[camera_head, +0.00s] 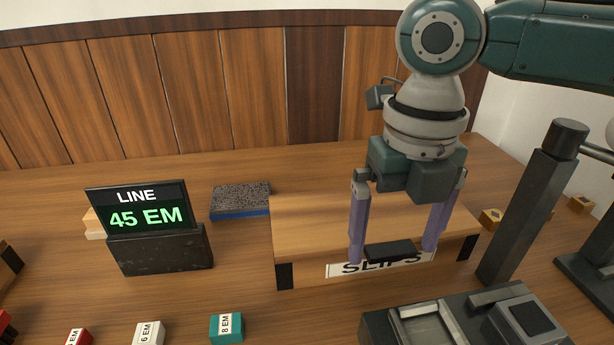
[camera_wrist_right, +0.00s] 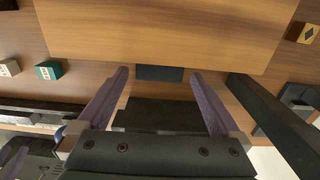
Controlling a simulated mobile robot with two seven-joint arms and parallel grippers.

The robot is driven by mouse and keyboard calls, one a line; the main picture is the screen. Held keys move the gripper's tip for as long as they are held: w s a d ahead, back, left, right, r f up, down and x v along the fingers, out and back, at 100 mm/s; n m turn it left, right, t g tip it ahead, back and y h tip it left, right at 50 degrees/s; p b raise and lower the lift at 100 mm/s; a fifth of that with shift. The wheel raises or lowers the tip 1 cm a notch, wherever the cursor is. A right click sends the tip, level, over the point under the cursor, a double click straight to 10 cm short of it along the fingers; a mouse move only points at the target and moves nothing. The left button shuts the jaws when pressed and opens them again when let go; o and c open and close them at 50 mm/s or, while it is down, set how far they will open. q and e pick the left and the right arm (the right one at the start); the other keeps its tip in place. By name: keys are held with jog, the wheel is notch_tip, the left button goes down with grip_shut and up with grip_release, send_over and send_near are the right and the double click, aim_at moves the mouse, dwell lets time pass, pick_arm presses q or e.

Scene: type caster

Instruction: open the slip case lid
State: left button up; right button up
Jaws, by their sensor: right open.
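The slip case (camera_head: 310,235) is a wide wooden box with a flat wooden lid and a white label reading SLIPS on its front. A black handle (camera_head: 390,251) sticks out at the lid's front edge, above the label. My right gripper (camera_head: 396,252) is open, with its purple fingers pointing down on either side of the handle. In the right wrist view the handle (camera_wrist_right: 160,73) lies between the two fingertips, with gaps on both sides. The lid (camera_wrist_right: 160,30) looks shut and flat.
A dark sign (camera_head: 148,220) reading LINE 45 EM stands at left. Teal (camera_head: 226,327) and white (camera_head: 149,333) labelled blocks sit at the front. A dark device (camera_head: 460,320) and a dark post (camera_head: 530,205) stand front right.

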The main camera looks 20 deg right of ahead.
jog(key=shift+c, duration=0.2)
grip_shut()
dwell(0.6)
